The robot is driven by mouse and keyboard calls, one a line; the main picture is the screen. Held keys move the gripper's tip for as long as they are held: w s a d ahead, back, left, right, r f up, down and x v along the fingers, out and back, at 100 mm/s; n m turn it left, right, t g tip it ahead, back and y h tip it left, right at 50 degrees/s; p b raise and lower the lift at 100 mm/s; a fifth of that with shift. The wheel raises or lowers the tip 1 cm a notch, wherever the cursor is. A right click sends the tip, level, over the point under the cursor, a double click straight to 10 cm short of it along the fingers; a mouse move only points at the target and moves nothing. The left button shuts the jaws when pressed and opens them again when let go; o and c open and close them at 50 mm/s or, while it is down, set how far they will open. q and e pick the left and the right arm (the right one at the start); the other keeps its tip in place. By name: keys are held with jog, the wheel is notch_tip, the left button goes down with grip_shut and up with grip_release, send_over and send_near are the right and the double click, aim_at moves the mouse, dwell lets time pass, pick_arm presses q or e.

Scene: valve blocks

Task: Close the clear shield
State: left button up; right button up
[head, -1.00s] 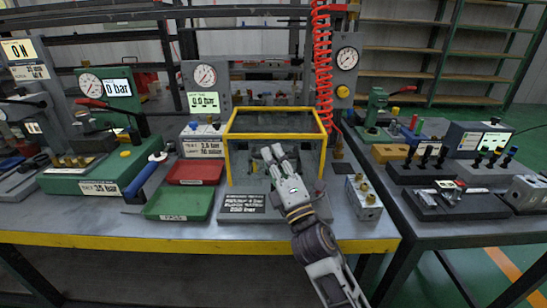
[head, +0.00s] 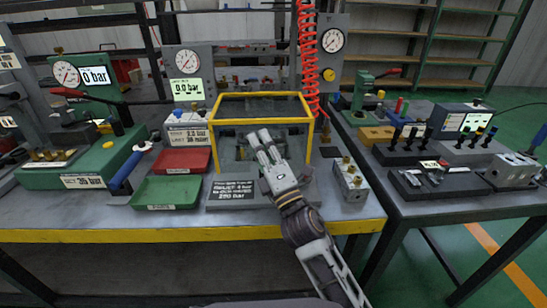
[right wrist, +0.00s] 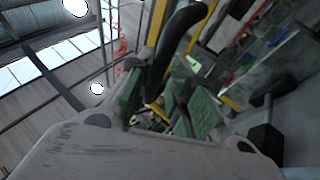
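The clear shield (head: 262,121) is a see-through box with a yellow frame, on the bench in the middle of the head view. Its top rim and two front uprights show; I cannot tell its hinge state. My right gripper (head: 260,137) is at the shield's front, fingertips just below the front top bar. Whether they touch it is unclear. In the right wrist view the green-padded fingers (right wrist: 167,100) are apart, with a dark curved bar (right wrist: 176,45) beyond them that I cannot identify. Nothing is clearly held. My left gripper is not in view.
Red (head: 183,161) and green (head: 167,191) trays lie left of the shield. A metal valve block (head: 350,180) stands to its right. A red coiled hose (head: 308,60) hangs behind its right side. Gauge panels stand behind. Another bench (head: 450,205) is at the right.

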jog(key=shift+s, duration=0.1)
jog(key=shift+s+d+f, duration=0.2)
jog(key=shift+s+f, duration=0.1)
jog(key=shift+f, duration=0.05)
jog(key=s+d, duration=0.5)
jog(key=s, duration=0.6)
jog(key=shift+d, duration=0.15)
jog(key=shift+r, duration=0.1)
dwell(0.7)
